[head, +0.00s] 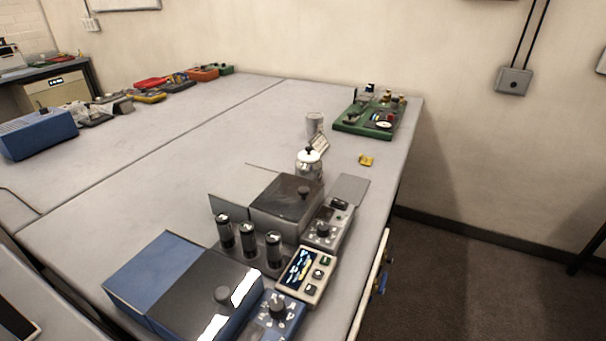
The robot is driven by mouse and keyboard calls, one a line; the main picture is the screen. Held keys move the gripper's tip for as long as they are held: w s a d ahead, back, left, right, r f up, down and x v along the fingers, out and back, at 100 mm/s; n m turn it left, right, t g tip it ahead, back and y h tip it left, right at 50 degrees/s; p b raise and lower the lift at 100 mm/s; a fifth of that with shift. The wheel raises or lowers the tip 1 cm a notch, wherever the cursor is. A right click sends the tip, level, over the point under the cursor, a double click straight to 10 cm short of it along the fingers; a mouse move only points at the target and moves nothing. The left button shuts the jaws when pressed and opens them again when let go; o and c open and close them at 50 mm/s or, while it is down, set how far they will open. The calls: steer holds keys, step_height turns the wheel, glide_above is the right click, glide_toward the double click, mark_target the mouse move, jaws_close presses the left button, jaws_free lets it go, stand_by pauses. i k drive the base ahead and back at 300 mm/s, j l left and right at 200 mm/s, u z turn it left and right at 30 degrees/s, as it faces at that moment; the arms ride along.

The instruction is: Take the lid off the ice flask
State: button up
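The ice flask (309,171) looks to be the small silvery container standing upright on the grey table, near its right side. Its pale lid (308,157) with a black knob sits on top. The lower front of the flask is partly hidden by the dark-topped box in front of it. My gripper is not in view.
A dark-topped box (287,207), a grey dial unit (327,228), black cylinders (248,240) and a blue box (185,290) crowd the near side. The table (215,140) left of the flask is clear.

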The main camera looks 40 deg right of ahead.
mark_target(309, 155)
steer(key=l+u, duration=0.15)
steer(key=u, duration=0.45)
steer(key=l+u, duration=0.35)
steer(key=l, duration=0.35)
steer(key=l+u, duration=0.4)
steer(key=l, duration=0.35)
